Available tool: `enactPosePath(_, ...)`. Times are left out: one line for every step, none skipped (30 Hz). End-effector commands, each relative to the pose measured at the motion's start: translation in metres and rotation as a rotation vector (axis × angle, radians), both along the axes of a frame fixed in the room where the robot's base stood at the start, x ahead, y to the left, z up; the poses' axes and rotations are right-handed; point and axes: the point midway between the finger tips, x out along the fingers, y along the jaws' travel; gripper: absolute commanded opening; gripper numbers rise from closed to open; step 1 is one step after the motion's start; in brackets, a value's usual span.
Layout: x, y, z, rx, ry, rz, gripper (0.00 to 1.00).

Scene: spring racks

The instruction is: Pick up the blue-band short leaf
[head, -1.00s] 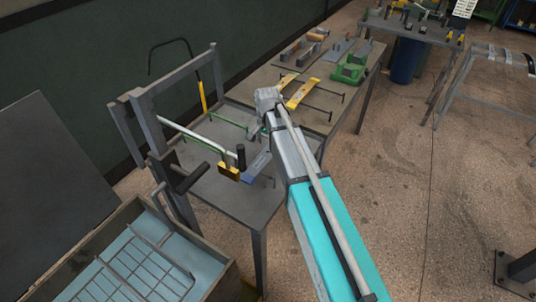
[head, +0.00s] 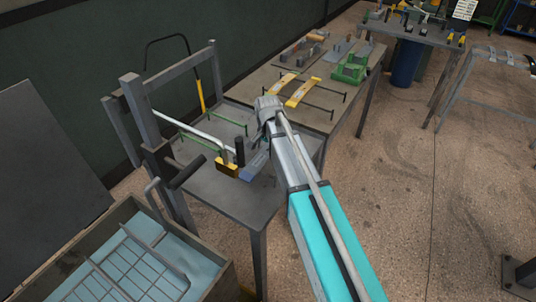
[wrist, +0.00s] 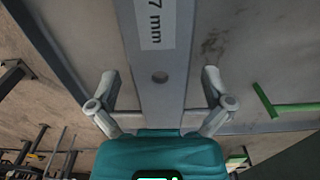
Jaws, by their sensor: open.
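My gripper (wrist: 160,78) is open, with one finger on each side of the leaf and a gap at both sides. In the head view a blue-ended leaf (head: 254,166) lies on the near table, beside a yellow-ended piece (head: 228,167). My arm covers part of it there, and my fingers are hard to make out. No blue band shows in the wrist view.
Green rack bars (head: 205,142) cross the near table, and one (wrist: 295,109) lies right of my fingers. A grey upright frame (head: 140,112) stands at left. Two yellow leaves (head: 302,93) lie on bars beyond. A blue-lined crate (head: 195,262) is nearer.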

Motion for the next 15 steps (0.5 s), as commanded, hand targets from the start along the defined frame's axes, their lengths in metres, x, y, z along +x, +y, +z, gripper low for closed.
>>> enactPosePath(0.0, 0.0001, 0.0001, 0.0, 0.0, 0.0, 1.0)
enactPosePath(0.0, 0.0001, 0.0002, 0.0, 0.0, 0.0, 1.0)
enactPosePath(0.0, 0.0001, 0.0003, 0.0, 0.0, 0.0, 1.0)
enactPosePath(0.0, 0.0001, 0.0004, 0.0, 0.0, 0.0, 1.0)
enactPosePath(0.0, 0.0001, 0.0004, 0.0, 0.0, 0.0, 1.0)
enactPosePath(0.0, 0.0001, 0.0004, 0.0, 0.0, 0.0, 1.0)
enactPosePath(0.0, 0.0001, 0.0004, 0.0, 0.0, 0.0, 1.0)
enactPosePath(0.0, 0.0001, 0.0004, 0.0, 0.0, 0.0, 1.0)
enactPosePath(0.0, 0.0001, 0.0004, 0.0, 0.0, 0.0, 1.0)
enactPosePath(0.0, 0.0001, 0.0004, 0.0, 0.0, 0.0, 1.0)
enactPosePath(0.0, 0.0001, 0.0004, 0.0, 0.0, 0.0, 1.0)
enactPosePath(0.0, 0.0001, 0.0004, 0.0, 0.0, 0.0, 1.0)
enactPosePath(0.0, 0.0001, 0.0004, 0.0, 0.0, 0.0, 1.0)
enactPosePath(0.0, 0.0001, 0.0004, 0.0, 0.0, 0.0, 1.0)
enactPosePath(0.0, 0.0001, 0.0004, 0.0, 0.0, 0.0, 1.0)
